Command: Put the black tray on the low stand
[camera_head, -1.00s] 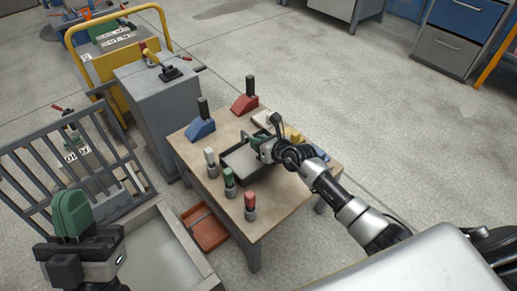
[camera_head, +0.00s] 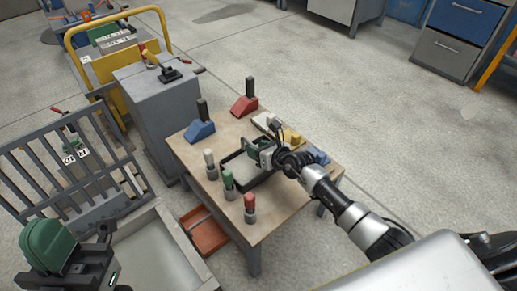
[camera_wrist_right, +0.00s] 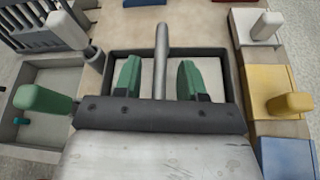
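The black tray (camera_head: 229,160) lies on the wooden table, partly hidden by my right gripper (camera_head: 259,152). I cannot tell which thing is the low stand.
White, green and red pegs (camera_head: 250,207) stand at the table's (camera_head: 207,151) near-left edge. Blue and red wedge blocks (camera_head: 245,105) stand at the back, yellow and blue ones at the right. A red tray (camera_head: 207,236) is below the table. A grey cabinet (camera_head: 160,105) stands behind left.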

